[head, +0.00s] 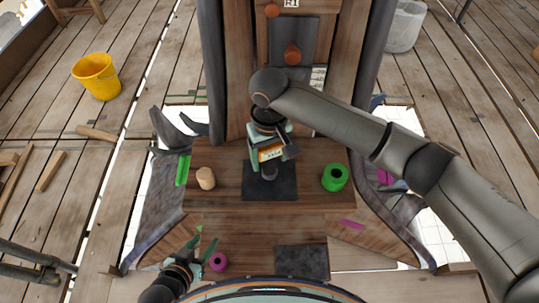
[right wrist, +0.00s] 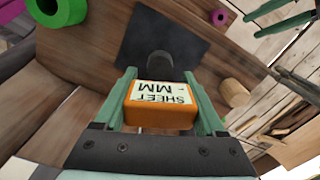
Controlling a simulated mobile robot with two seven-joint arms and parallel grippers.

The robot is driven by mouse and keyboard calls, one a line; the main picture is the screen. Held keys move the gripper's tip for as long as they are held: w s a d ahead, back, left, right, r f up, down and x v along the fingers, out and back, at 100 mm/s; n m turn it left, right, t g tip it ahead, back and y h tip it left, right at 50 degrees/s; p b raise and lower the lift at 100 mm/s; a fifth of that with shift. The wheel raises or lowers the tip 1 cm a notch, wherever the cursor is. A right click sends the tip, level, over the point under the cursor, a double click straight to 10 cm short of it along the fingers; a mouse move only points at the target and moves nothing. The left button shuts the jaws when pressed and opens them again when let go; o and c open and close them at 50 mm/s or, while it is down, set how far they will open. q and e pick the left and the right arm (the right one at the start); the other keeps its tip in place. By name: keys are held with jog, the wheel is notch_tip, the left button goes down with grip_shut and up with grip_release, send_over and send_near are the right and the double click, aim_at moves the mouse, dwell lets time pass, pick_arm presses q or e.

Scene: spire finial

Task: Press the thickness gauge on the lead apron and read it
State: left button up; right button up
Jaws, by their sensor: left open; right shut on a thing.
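My right gripper (head: 269,158) is shut on the thickness gauge (head: 271,151), an orange block with a pale label. In the right wrist view the gauge (right wrist: 161,112) sits between green fingers, and its label reads "SHEET MM". Its dark round tip (right wrist: 160,65) points at a dark grey sheet (right wrist: 188,38). I cannot tell whether they touch. In the head view this sheet (head: 284,192) lies on the wooden step. Grey lead-like skirts flare at the left (head: 160,208) and right (head: 402,228). No reading is legible. My left gripper (head: 202,246) is open and empty at lower left.
A wooden peg (head: 205,178) stands left of the sheet, a green ring (head: 335,177) right of it. A magenta ring (head: 218,262) is beside my left gripper. Another dark sheet (head: 302,262) lies nearer. A yellow bucket (head: 96,76) stands on the left planks.

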jog(key=shift+f, duration=0.25)
jog(key=shift+f, duration=1.25)
jog(key=shift+s+f+p, duration=0.1)
jog(key=shift+f+p, duration=0.1)
jog(key=shift+p, duration=0.1)
dwell(2.4)
jog(key=shift+r, duration=0.1)
notch_tip(320, 180, up, 3)
jog(key=p, duration=0.3)
jog(key=shift+r, duration=1.05)
jog(key=shift+f, duration=0.2)
jog(key=shift+f+b, duration=0.5)
jog(key=shift+f, duration=1.6)
